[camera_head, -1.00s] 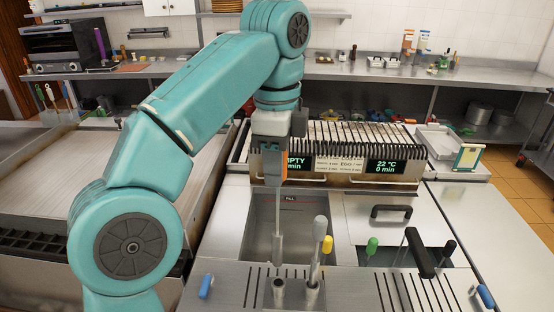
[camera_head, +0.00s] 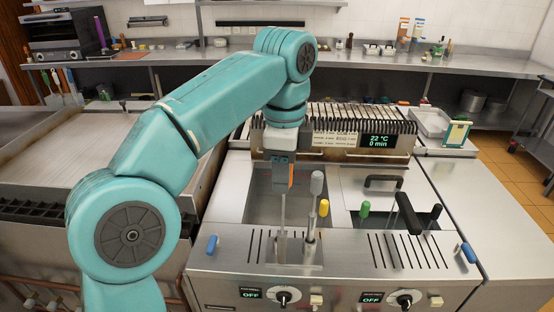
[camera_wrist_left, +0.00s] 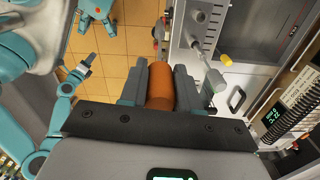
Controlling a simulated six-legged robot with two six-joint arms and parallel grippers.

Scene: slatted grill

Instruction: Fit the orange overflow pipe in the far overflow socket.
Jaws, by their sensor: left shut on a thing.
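My left gripper (camera_head: 285,178) is shut on the orange grip (camera_wrist_left: 160,86) of the overflow pipe, which sits between both fingers in the left wrist view. In the head view only a sliver of orange shows beside the fingers. The thin grey pipe (camera_head: 283,208) hangs down upright, its lower end at the left of two short tubular sockets (camera_head: 281,243) on the slotted front ledge. Whether the end is inside the socket or just above or in front of it, I cannot tell. A grey-handled rod (camera_head: 316,185) stands in the right socket (camera_head: 310,238). My right gripper is out of view.
A yellow knob (camera_head: 324,208) is close to the right of the grey-handled rod. An open basin (camera_head: 262,208) lies behind the ledge. A green knob (camera_head: 365,209) and a black handle (camera_head: 408,214) stand further right. The slatted grill (camera_head: 345,118) is behind.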

